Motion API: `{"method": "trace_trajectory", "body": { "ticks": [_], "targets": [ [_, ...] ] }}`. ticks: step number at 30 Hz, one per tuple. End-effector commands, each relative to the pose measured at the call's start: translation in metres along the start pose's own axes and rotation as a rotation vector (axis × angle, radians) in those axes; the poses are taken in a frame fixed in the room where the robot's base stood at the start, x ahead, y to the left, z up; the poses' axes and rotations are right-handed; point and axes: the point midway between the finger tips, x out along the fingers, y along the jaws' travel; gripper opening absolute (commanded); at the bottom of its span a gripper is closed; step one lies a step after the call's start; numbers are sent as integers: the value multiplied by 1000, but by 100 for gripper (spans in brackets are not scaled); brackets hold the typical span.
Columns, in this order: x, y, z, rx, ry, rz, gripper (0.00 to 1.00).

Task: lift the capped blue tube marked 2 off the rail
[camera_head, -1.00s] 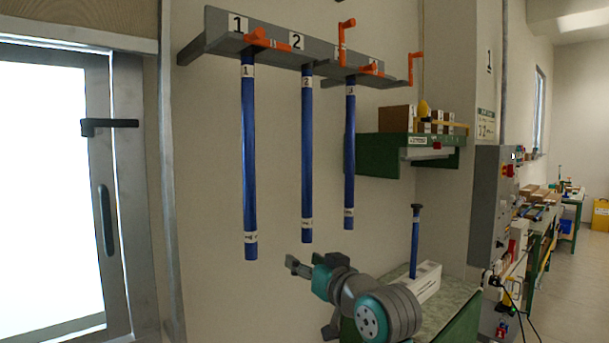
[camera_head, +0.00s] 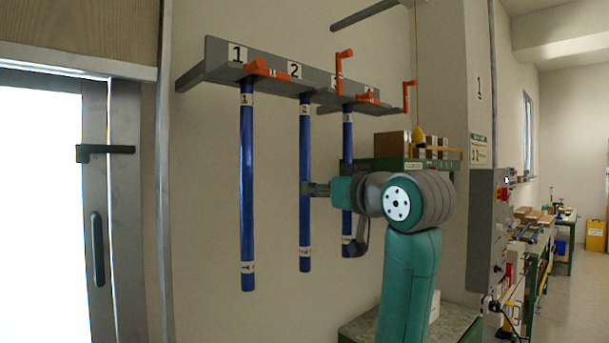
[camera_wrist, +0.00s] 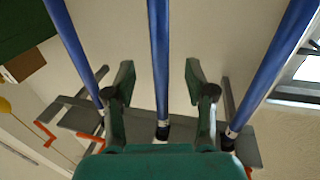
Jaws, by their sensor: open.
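The blue tube marked 2 (camera_head: 305,185) hangs upright from the grey rail (camera_head: 330,84), between two other blue tubes. It has a white label near its top and another near its bottom. My gripper (camera_head: 308,188) is at its mid-length, coming from the right. In the wrist view, which shows the rail low in the picture, my open gripper (camera_wrist: 158,82) has one finger on each side of the middle tube (camera_wrist: 160,50), with a gap on both sides. The tube's upper end there has a white band and a dark part. The head view hides most of the fingers.
Tube 1 (camera_head: 247,190) hangs to the left and tube 3 (camera_head: 347,130) to the right, partly behind my arm. Orange levers sit on the rail, one lying flat (camera_head: 270,70) and one upright (camera_head: 339,68). A green shelf with boxes (camera_head: 392,145) stands behind my arm.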

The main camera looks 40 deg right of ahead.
Motion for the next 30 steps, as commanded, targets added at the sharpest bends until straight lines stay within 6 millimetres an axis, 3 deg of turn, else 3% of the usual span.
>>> {"method": "trace_trajectory", "body": {
  "ticks": [3, 11, 19, 29, 30],
  "targets": [
    [16, -1, 0, 2, -1, -2, 55],
    [33, 0, 1, 0, -1, -1, 55],
    [69, 0, 3, 1, -1, 0, 55],
    [76, 0, 3, 0, 1, 0, 55],
    [76, 0, 3, 0, 1, 0, 47]
  ]
}}
